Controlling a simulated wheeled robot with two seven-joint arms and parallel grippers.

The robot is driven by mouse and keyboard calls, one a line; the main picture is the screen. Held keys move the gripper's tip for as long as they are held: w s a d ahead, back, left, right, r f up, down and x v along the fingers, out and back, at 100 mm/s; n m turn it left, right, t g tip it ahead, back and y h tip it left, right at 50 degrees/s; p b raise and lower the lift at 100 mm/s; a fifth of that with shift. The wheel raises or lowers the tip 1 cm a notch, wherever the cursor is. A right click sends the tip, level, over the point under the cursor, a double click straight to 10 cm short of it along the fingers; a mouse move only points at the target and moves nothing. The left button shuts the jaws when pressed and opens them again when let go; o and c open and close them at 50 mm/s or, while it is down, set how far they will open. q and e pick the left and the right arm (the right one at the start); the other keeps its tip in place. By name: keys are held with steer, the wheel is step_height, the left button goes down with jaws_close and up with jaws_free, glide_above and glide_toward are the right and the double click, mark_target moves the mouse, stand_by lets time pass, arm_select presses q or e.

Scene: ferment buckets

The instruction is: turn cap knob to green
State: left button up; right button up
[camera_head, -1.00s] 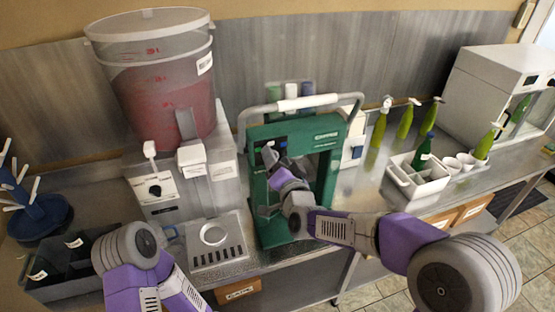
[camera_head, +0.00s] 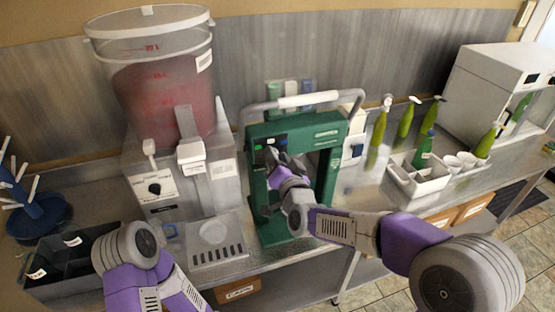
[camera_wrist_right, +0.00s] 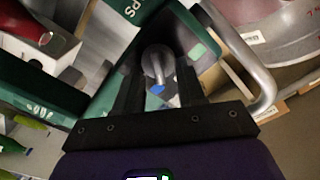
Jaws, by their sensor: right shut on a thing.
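The green capper machine (camera_head: 325,132) stands on the bench in the middle of the head view. My right gripper (camera_head: 278,160) is at the upper left of its front panel. In the right wrist view, the grey cap knob (camera_wrist_right: 155,62) sits between the dark fingers of my right gripper (camera_wrist_right: 160,92), which is shut on it. A blue mark (camera_wrist_right: 157,89) shows at the knob's near end, and a green patch (camera_wrist_right: 198,52) lies on the panel beside it, apart from the blue mark. In the head view the gripper hides the knob. My left gripper is out of view; only its arm shows.
A large bucket of red liquid (camera_head: 160,85) stands on a grey dispenser left of the capper. A drip tray (camera_head: 217,255) is in front of it. A white bottle carrier (camera_head: 418,185) and green bottles (camera_head: 404,125) stand to the right. A dark bin (camera_head: 60,262) is at the left.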

steer(key=n, duration=1.1)
steer(key=a+n+b, duration=0.1)
steer(key=n, duration=0.4)
steer(key=shift+s+a+n, duration=0.1)
steer(key=shift+s+n, duration=0.1)
steer(key=shift+n, duration=0.1)
stand_by(0.4)
steer(key=o, duration=1)
steer(key=shift+o, duration=0.2)
